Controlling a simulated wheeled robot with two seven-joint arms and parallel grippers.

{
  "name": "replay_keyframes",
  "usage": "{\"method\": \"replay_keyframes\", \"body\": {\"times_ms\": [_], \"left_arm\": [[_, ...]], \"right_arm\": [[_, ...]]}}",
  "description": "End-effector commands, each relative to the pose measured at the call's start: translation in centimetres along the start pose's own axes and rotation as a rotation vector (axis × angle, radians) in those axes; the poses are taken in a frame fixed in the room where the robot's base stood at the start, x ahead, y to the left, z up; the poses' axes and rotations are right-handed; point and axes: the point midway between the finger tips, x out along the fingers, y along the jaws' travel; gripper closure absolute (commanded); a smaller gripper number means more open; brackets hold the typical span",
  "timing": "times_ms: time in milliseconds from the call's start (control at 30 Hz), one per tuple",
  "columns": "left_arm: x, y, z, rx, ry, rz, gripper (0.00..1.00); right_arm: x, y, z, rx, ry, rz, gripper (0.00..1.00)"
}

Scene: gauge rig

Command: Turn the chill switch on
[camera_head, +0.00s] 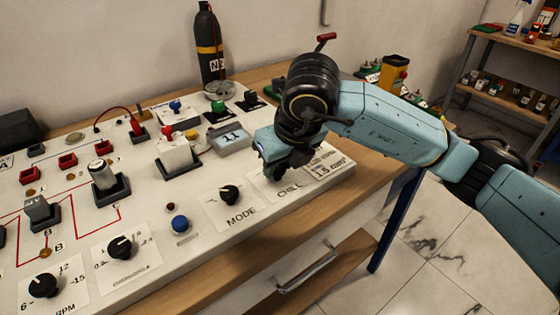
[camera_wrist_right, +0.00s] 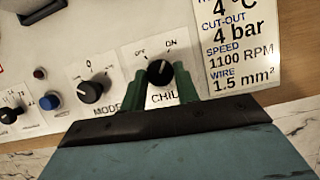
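The chill switch is a black rotary knob (camera_wrist_right: 159,73) on a white plate with OFF and ON marks, seen in the right wrist view. Its pale mark appears to point up and slightly right, toward ON. My right gripper (camera_wrist_right: 161,80) has its two green fingers on either side of the knob, close against it. In the head view my right gripper (camera_head: 278,165) is down over the CHILL plate and hides the knob. My left gripper is not in view.
The MODE knob (camera_head: 229,195) and a blue button (camera_head: 180,223) are left of the chill switch. A spec label (camera_head: 325,165) lies close on its right. Sockets and plugs fill the panel's left. A black bottle (camera_head: 209,45) stands behind.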

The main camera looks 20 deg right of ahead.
Motion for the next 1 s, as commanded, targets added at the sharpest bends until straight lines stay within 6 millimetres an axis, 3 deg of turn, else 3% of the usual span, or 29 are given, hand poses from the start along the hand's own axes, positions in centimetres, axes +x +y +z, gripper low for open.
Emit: {"method": "replay_keyframes", "body": {"times_ms": [33,167,533,667,1000], "left_arm": [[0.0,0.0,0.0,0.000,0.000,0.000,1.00],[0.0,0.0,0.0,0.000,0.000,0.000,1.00],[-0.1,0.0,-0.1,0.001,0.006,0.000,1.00],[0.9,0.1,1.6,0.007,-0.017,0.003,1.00],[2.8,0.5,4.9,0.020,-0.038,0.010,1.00]], "right_arm": [[0.0,0.0,0.1,0.001,-0.001,0.000,0.64],[0.0,0.0,0.0,0.001,-0.001,0.000,0.48],[-0.8,0.0,0.1,-0.001,-0.002,0.001,0.48],[-2.8,0.0,0.1,-0.002,-0.004,0.001,0.48],[-10.4,0.0,0.2,0.000,-0.005,0.000,0.48]]}}
